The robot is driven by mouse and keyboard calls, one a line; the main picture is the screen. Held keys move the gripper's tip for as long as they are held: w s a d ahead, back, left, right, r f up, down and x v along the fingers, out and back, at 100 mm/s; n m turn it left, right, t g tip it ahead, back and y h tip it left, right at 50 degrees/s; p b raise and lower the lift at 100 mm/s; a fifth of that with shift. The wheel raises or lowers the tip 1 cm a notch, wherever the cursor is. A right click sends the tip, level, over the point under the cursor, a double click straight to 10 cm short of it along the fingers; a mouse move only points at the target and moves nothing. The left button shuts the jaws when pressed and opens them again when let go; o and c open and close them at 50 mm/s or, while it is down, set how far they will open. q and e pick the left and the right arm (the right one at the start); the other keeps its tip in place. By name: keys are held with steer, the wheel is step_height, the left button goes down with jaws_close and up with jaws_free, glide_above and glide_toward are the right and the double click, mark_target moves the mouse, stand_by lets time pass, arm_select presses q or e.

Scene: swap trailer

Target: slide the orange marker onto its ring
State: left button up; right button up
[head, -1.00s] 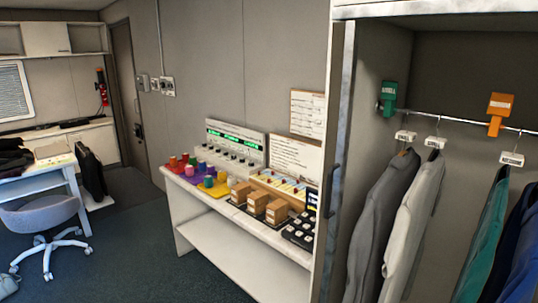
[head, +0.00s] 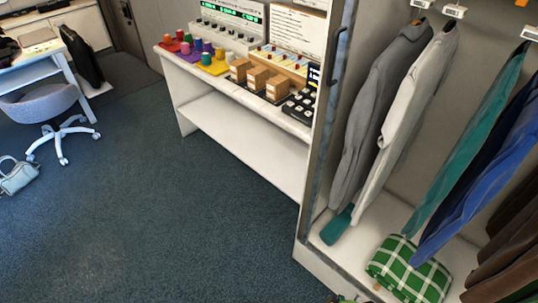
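Only a small orange bit (head: 521,3) shows at the top right edge of the head view; it looks like the lower end of the orange marker. The rest of the marker and the rail are cut off above the frame. I cannot make out a ring for it. Neither of my grippers is in view.
An open wardrobe holds hanging garments: grey (head: 378,100), white (head: 408,105), teal (head: 470,140), blue (head: 485,180) and brown. A green checked bundle (head: 408,268) lies on its floor. A white counter (head: 250,101) with boxes stands left of it.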

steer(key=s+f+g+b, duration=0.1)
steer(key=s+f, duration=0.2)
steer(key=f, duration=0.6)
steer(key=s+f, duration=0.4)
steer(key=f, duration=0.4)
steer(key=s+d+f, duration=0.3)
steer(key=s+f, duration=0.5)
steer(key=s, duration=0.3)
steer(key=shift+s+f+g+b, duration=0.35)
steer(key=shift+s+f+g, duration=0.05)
